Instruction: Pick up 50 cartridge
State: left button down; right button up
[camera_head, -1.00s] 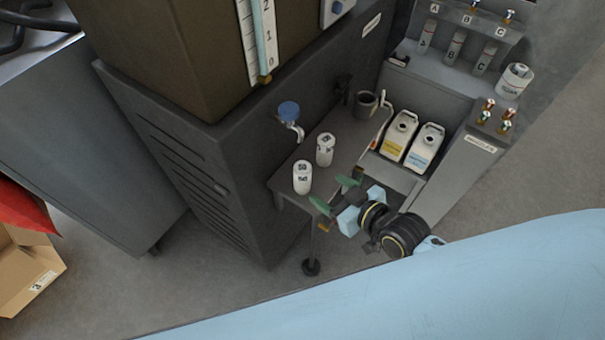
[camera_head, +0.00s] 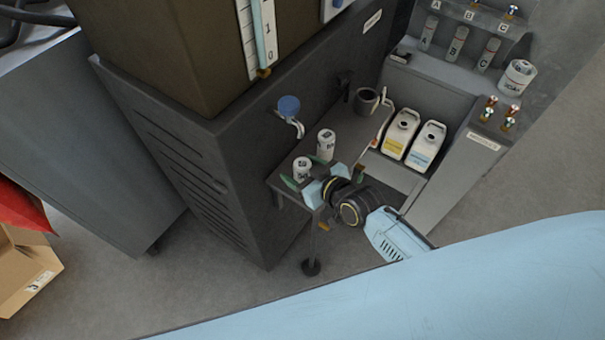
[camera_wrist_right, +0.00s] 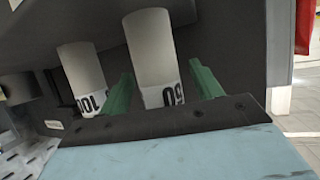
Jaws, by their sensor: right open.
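The 50 cartridge (camera_head: 302,166) is a white cylinder standing upright on the small grey shelf (camera_head: 345,128). In the right wrist view the 50 cartridge (camera_wrist_right: 152,50) lies between the two green fingers, with its "50" label towards me. My right gripper (camera_head: 304,173) is open around it, one finger on each side. In the right wrist view the gripper (camera_wrist_right: 160,78) shows a gap beside the cartridge, at least on the right. A second white cartridge, marked 100 (camera_wrist_right: 82,68), stands beside it, just outside the left finger; it also shows in the head view (camera_head: 326,143). My left gripper is out of view.
A blue-handled tap (camera_head: 289,108) juts out above the shelf. A dark cup (camera_head: 366,101) stands at the shelf's far end. A dark cabinet wall (camera_head: 240,165) rises behind the shelf.

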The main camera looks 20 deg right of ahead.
jog(key=c, duration=1.1)
jog(key=shift+c, duration=0.2)
